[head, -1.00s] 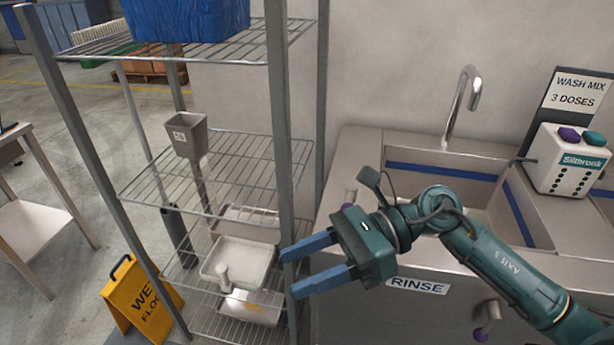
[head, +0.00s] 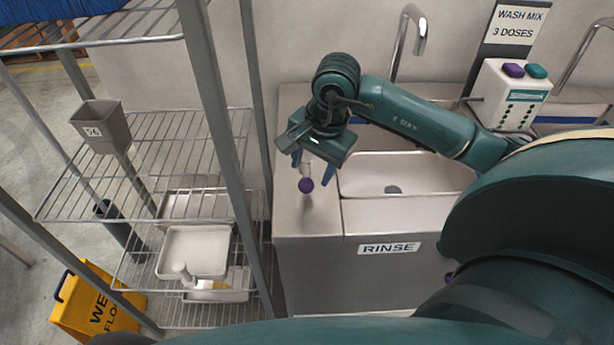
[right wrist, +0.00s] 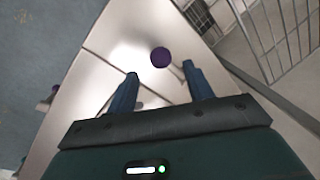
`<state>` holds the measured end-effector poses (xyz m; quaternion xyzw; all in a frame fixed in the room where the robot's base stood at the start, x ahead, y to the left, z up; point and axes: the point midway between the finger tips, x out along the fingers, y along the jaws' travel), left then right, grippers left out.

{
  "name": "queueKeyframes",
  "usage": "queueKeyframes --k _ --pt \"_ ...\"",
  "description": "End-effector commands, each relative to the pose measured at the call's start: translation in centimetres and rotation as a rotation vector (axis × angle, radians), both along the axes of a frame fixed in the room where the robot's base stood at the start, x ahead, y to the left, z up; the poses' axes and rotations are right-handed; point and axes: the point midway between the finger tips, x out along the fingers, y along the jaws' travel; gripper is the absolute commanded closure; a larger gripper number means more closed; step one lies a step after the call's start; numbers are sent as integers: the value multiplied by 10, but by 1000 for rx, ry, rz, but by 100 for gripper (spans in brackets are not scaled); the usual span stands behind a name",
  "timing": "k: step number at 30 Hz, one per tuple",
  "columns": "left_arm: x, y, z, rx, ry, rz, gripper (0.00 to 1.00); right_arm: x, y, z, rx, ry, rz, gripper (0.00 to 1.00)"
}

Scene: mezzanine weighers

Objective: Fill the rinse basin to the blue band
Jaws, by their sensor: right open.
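The rinse basin (head: 365,215) is a steel sink with a white RINSE label (head: 389,248) on its front. A dark drain shows on its floor; I see no water in it. Its blue band is hidden behind my arm. A curved spout (head: 418,35) stands behind it with no stream visible. A purple-knobbed lever (head: 306,185) is on the deck left of the basin. My right gripper (head: 312,169) is open above it. In the right wrist view the purple knob (right wrist: 160,56) lies just beyond and between the fingertips, apart from them. My left gripper is out of view.
A wire rack (head: 185,125) stands close on the left, holding a grey hopper (head: 102,128) and white trays (head: 195,252). A yellow wet-floor sign (head: 95,305) is below. A dispenser (head: 505,97) with purple and green buttons stands right of the basin. Another purple knob (head: 450,278) shows low on the front.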

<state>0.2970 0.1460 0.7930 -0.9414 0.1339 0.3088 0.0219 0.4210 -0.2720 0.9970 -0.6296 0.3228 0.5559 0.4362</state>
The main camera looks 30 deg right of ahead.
Motion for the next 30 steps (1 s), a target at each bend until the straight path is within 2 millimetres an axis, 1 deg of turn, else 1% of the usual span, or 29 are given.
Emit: queueKeyframes --k 1,3,6,9,13,20,30 --pt "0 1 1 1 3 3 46 1 2 -10 3 6 0 48" --pt "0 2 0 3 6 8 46 3 3 -22 3 6 0 48" --pt "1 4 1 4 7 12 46 6 4 -35 3 3 1 48" --pt "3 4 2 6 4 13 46 8 4 -43 2 2 0 48" --pt "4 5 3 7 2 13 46 9 4 -48 1 0 0 48" --pt "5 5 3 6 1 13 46 9 4 -49 1 0 0 48" --pt "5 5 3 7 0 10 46 9 4 -48 1 0 0 75"
